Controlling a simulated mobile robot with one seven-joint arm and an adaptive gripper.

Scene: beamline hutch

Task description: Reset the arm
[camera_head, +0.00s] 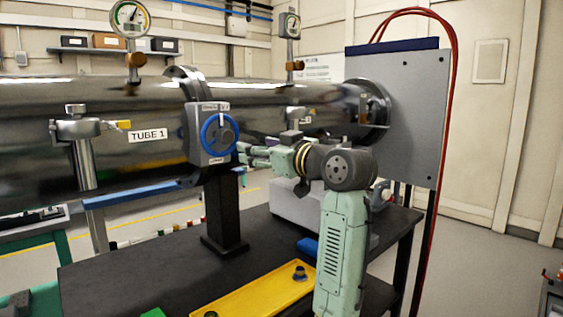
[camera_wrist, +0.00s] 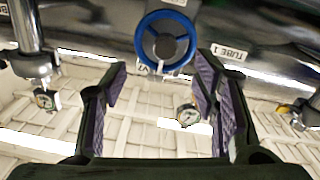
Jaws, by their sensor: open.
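My gripper (camera_head: 247,153) is at the end of my raised green arm, beside the lower right edge of a blue handwheel (camera_head: 205,134). The handwheel is on a grey valve box (camera_head: 209,158) on the large shiny tube (camera_head: 50,105) marked TUBE 1. In the wrist view, my gripper (camera_wrist: 163,78) is open, its two purple-lined fingers well apart with nothing between them. The handwheel (camera_wrist: 187,25) shows there beyond the fingertips, upper middle, and the tube label is upside down. I cannot tell if a fingertip touches the wheel.
A dark table (camera_head: 130,270) stands below, with a yellow tray (camera_head: 255,300) and a black support post (camera_head: 224,210). Gauges (camera_head: 131,18) stand on the tube. A grey panel (camera_head: 415,120) with red hoses (camera_head: 455,100) is at right.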

